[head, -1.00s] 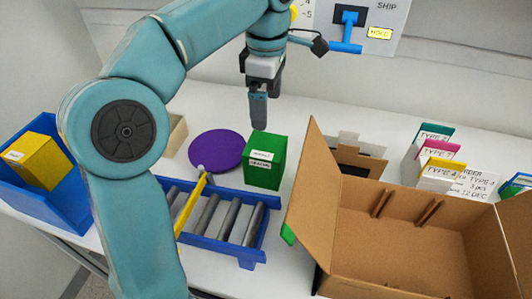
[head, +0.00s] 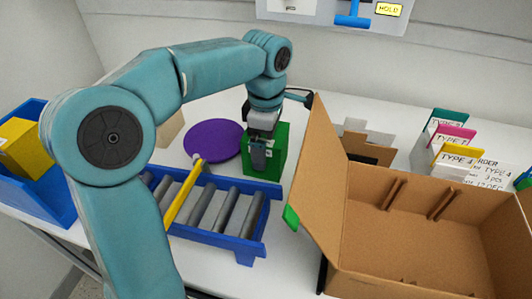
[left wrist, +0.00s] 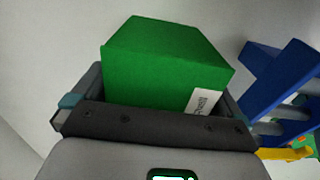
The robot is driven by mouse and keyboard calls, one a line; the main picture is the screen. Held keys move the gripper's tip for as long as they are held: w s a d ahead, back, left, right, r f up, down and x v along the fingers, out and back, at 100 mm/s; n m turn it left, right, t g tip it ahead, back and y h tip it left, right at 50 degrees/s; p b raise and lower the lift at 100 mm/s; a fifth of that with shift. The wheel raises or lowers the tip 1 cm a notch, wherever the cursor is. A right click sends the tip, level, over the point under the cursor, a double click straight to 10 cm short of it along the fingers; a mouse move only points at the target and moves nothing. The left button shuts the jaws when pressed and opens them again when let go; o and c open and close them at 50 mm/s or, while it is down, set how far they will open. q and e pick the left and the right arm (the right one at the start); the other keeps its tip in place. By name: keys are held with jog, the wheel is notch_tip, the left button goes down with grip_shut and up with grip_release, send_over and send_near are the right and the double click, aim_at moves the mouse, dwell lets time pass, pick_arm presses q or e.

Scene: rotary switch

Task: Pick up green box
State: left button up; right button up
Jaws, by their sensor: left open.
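The green box (head: 279,150) stands upright beside the roller rack and right of the purple disc. My left gripper (head: 259,158) is down at the box and covers part of its front and label in the head view. In the left wrist view the green box (left wrist: 155,75) lies between the spread fingers of my left gripper (left wrist: 165,88), with a white label on its right side. The jaws are open, and I cannot tell whether either finger touches the box. My right gripper is not in view.
The blue roller rack (head: 245,250) with a yellow bar (head: 183,200) is in front of the box. A purple disc (head: 213,139) is at left. An open cardboard box (head: 435,255) stands at right, its raised flap (head: 318,185) near the green box. A blue bin (head: 50,195) with a yellow box (head: 25,147) is far left.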

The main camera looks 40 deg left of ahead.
pick_arm(q)
jog(key=shift+f, duration=0.45)
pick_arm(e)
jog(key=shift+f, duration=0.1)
